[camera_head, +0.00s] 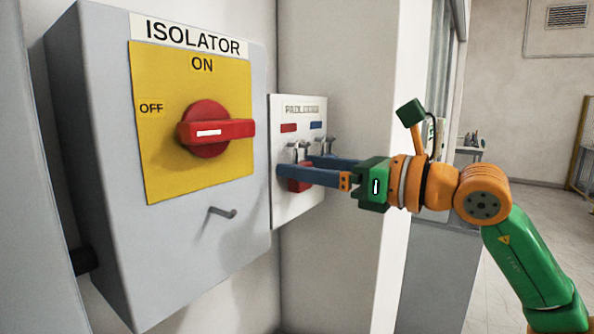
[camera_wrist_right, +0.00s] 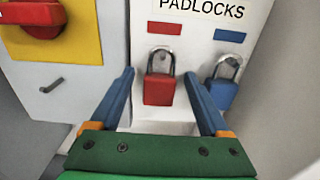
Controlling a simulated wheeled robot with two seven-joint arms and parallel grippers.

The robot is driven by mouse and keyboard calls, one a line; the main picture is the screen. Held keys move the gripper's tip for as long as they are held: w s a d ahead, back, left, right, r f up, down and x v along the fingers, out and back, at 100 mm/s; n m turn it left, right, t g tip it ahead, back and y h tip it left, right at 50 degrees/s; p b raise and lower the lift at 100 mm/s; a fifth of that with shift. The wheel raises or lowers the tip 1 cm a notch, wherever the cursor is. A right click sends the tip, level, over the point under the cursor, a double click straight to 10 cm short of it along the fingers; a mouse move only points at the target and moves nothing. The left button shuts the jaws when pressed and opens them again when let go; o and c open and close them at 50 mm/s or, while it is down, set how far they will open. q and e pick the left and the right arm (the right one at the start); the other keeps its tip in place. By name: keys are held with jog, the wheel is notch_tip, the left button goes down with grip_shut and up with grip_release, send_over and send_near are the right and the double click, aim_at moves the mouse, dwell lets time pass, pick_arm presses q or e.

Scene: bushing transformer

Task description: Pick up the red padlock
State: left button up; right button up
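The red padlock (camera_wrist_right: 159,90) hangs by its shackle on the white padlock board (camera_head: 297,206), below a red label. In the right wrist view it lies between the two blue fingers of my right gripper (camera_wrist_right: 160,74), with a gap on each side. In the head view my right gripper (camera_head: 294,166) reaches left to the board, and its fingers partly hide the red padlock (camera_head: 299,185). The gripper is open. My left gripper is not in view.
A blue padlock (camera_wrist_right: 222,93) hangs just right of the red one, close to the right finger. The grey isolator box (camera_head: 190,255) with a red handle (camera_head: 217,130) and a small peg (camera_head: 222,212) stands to the left.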

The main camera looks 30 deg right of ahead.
jog(key=shift+s+d+r, duration=0.1)
jog(key=shift+s+d, duration=0.05)
jog(key=shift+s, duration=0.2)
jog(key=c, duration=1.1)
jog(key=shift+w, duration=0.15)
grip_shut()
jog(key=shift+r+p, duration=0.3)
jog(key=shift+r, duration=0.3)
jog(key=shift+s+d+r, duration=0.1)
jog(key=shift+s+d, duration=0.05)
jog(key=shift+s, duration=0.2)
jog(key=r+b+v, duration=0.1)
jog(key=b+v, duration=0.1)
jog(key=v, duration=1.5)
jog(key=shift+r, duration=0.15)
